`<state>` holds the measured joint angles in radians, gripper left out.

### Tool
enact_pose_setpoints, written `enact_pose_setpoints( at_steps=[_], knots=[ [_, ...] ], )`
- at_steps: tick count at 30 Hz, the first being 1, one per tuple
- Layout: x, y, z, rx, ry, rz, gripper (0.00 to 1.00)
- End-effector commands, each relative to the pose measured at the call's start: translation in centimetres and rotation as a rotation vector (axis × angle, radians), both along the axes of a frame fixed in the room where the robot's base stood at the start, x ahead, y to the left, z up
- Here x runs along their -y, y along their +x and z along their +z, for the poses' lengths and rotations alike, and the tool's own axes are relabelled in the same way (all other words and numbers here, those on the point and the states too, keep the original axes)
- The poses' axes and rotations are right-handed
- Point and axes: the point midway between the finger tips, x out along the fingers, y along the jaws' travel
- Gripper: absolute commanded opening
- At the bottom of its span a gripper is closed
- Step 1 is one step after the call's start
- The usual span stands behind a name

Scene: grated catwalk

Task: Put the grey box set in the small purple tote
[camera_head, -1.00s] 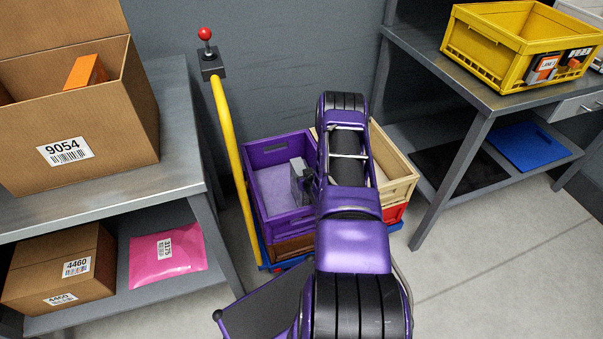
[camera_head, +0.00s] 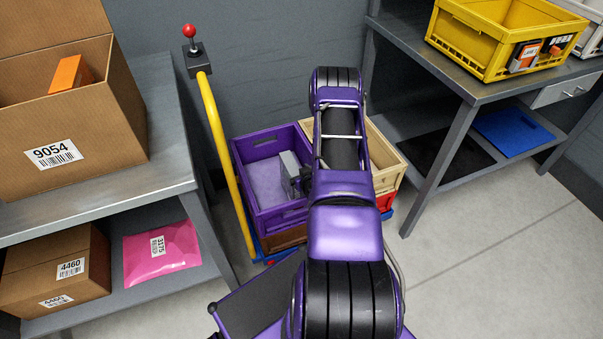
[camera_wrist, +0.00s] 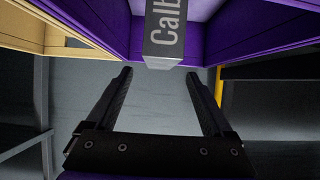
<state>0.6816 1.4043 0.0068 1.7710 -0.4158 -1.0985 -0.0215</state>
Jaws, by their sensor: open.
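The small purple tote (camera_head: 247,190) stands on the cart in the head view, open at the top with a pale floor inside. The grey box set (camera_head: 289,164) shows within the tote's opening, toward its right side. In the wrist view the grey box set (camera_wrist: 165,32) carries the lettering "Calb" and lies just beyond my fingertips, with purple walls around it. My gripper (camera_wrist: 162,80) is open, and nothing shows between its fingers. In the head view my arm hides most of my gripper and the tote's right side. I cannot tell whether the box set touches the floor.
A wooden crate (camera_head: 385,160) stands right of the tote, partly behind my arm. The cart's yellow handle (camera_head: 224,160) rises at its left. A bench with a cardboard box (camera_head: 60,130) is on the left. A yellow crate (camera_head: 480,50) sits on the right bench. Floor is clear at right.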

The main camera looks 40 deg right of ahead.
Motion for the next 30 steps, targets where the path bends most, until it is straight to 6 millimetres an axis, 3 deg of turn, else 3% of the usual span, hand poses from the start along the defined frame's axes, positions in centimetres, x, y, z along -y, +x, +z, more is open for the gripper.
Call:
enact_pose_setpoints(
  at_steps=[3, 9, 30],
  knots=[
    [-0.5, -2.0, 1.3, -0.001, 0.001, -0.001, 0.86],
    [-1.0, -4.0, 2.3, 0.001, -0.001, 0.000, 0.86],
    [-0.9, -4.1, 2.9, 0.000, -0.007, 0.002, 0.86]
  ],
)
